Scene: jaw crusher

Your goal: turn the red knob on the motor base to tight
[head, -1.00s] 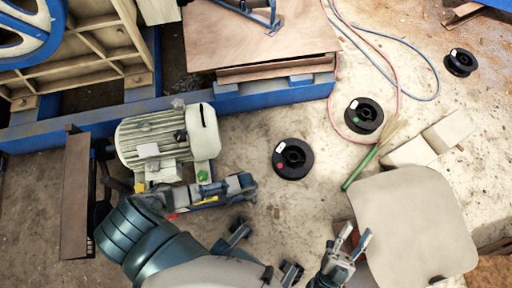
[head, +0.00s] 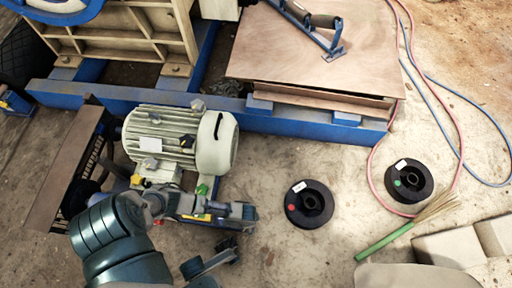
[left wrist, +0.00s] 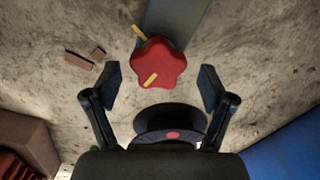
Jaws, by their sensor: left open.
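The red knob (left wrist: 160,62) is star-shaped with a yellow mark. In the left wrist view it sits just beyond and between the two fingertips of my left gripper (left wrist: 158,85), which is open and apart from it. A grey bar (left wrist: 176,20) lies behind the knob. In the head view the pale green motor (head: 180,140) stands left of centre, with my left arm reaching to its near side. The knob cannot be made out clearly there. My right gripper is not in view.
A black spool with a red dot (head: 309,204) lies right of the motor, and another with a green dot (head: 409,181) lies farther right. A blue beam (head: 290,122) runs behind the motor. A green-handled brush (head: 385,241) lies on the floor at right.

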